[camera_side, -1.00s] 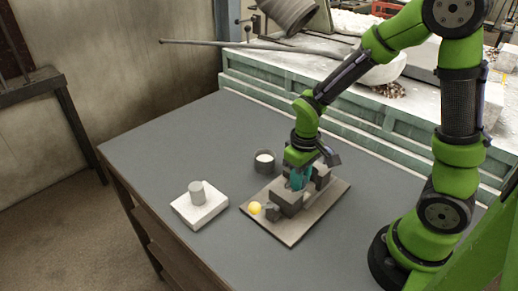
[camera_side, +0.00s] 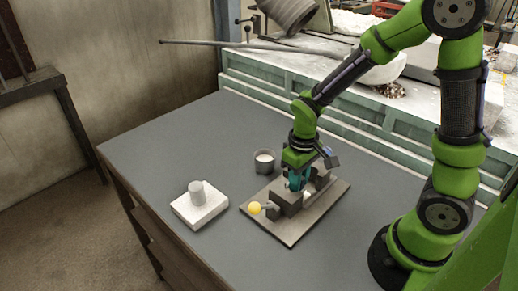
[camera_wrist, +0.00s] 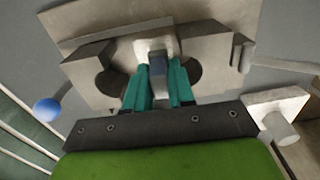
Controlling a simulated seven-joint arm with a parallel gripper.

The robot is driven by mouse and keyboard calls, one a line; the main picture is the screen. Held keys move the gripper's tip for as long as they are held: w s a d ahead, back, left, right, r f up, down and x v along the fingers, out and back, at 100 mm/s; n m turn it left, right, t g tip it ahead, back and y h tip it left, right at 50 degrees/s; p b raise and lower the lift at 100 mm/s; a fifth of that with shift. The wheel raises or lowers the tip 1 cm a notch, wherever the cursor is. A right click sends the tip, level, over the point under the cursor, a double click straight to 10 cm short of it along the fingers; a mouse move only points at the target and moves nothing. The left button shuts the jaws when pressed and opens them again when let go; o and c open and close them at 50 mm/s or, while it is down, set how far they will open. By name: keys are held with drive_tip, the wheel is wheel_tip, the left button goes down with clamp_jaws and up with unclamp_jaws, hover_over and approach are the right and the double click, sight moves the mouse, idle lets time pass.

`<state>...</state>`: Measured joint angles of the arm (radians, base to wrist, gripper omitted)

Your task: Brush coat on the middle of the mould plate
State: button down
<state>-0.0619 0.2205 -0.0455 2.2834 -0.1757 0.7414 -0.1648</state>
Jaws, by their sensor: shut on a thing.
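The mould plate (camera_side: 290,238) is a flat grey-brown plate on the table, with dark grey mould blocks (camera_side: 291,201) on it. It also fills the upper part of the wrist view (camera_wrist: 215,18). My gripper (camera_side: 298,184) is low over the blocks. In the wrist view, its teal fingers (camera_wrist: 158,90) are shut on a small dark blue-grey piece with a pale tip, which looks like the brush (camera_wrist: 156,62). The brush lies between two dark rounded hollows in the blocks. Whether its tip touches the plate is hidden.
A cup (camera_side: 265,163) with white contents stands behind the plate. A white block (camera_side: 190,212) with a grey cylinder (camera_side: 197,191) is at the left. A yellow ball (camera_side: 254,208) is at the plate's left edge. A blue ball (camera_wrist: 46,110) shows in the wrist view.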

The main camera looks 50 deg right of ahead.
drive_tip(key=shift+s+d+f, duration=0.1)
drive_tip(key=shift+d+f, duration=0.05)
drive_tip(key=shift+d, duration=1.15)
drive_tip(key=shift+a, duration=0.1)
drive_tip(key=shift+a+r, duration=0.35)
drive_tip(key=shift+r, duration=0.2)
drive_tip(key=shift+a+r, duration=0.3)
drive_tip(key=shift+r, duration=0.25)
wheel_tip(320, 180, up, 10)
